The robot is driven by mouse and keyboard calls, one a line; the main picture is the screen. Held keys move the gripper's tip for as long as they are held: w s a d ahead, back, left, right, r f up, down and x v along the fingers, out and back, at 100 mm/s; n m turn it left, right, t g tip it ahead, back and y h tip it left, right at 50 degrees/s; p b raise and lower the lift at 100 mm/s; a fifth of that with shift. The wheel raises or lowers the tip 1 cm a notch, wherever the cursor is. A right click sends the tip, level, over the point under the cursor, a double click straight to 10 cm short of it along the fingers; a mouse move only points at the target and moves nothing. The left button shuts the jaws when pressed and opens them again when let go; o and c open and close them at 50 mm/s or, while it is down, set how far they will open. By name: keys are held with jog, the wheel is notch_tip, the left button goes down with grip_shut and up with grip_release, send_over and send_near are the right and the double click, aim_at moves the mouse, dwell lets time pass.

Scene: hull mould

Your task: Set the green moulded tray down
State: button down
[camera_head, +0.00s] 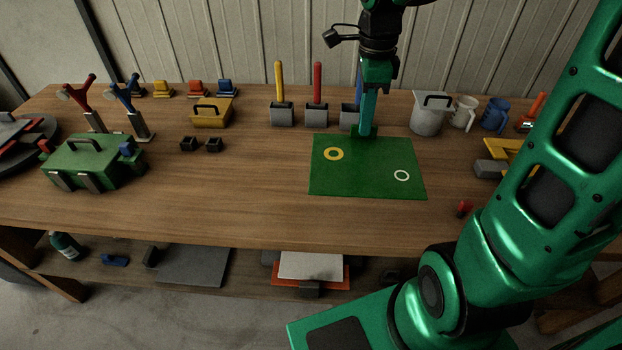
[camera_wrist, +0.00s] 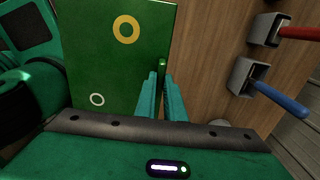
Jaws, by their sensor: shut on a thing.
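The green moulded tray (camera_head: 368,180) is a flat green rectangle with a yellow ring and a white ring on its face. It lies level at the middle right of the worktop, on it or just above it; I cannot tell which. My gripper (camera_head: 365,132) points down at its far edge. In the wrist view the tray (camera_wrist: 95,60) fills the upper left, and my gripper (camera_wrist: 161,76) is shut on a small green upright part at its edge. The fingers hide some of this part.
The wooden table (camera_head: 230,200) is bare left of the tray. Grey holders with yellow (camera_head: 279,80) and red (camera_head: 317,82) handles stand behind it; a blue-handled one is partly hidden by my arm. A grey canister (camera_head: 431,115) and mugs stand back right. A green toolbox (camera_head: 85,162) stands left.

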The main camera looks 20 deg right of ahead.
jog(key=shift+w+d+f, duration=1.3)
jog(key=shift+d+f, duration=0.15)
jog(key=shift+f, duration=0.4)
jog(key=shift+w+d+f, duration=1.35)
jog(key=shift+d+f, duration=0.05)
jog(key=shift+f, duration=0.4)
jog(key=shift+w+d+f, duration=1.3)
jog(key=shift+d+f, duration=0.15)
jog(key=shift+f, duration=0.55)
jog(key=c, duration=1.8)
grip_release()
jog(key=shift+c, duration=0.2)
notch_tip(320, 180, up, 12)
